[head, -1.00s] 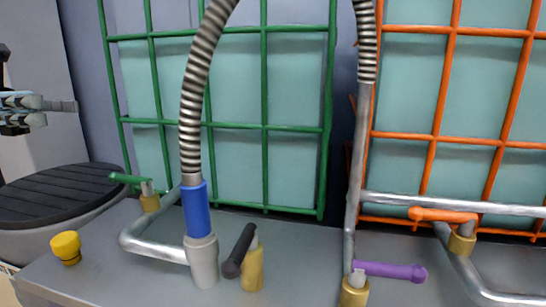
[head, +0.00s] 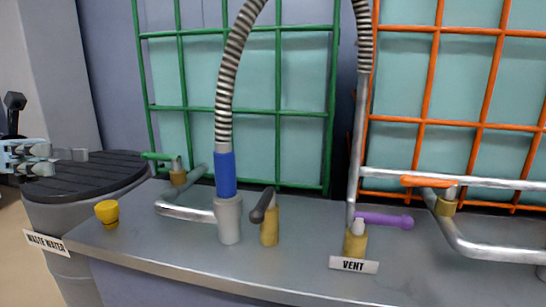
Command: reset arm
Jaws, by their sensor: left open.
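My left gripper (head: 62,160) is at the left edge of the head view, in front of the dark ribbed lid of the waste water bin. It is open with nothing between its fingers, and it is apart from the hose and valves. My right gripper is not in view.
A grey bench (head: 300,225) carries a blue-collared hose (head: 225,175) in a grey socket, a yellow cap (head: 107,212), and valves with green (head: 160,156), black (head: 262,205), purple (head: 385,220) and orange (head: 428,182) handles. The waste water bin (head: 75,210) stands left. Green and orange cages stand behind.

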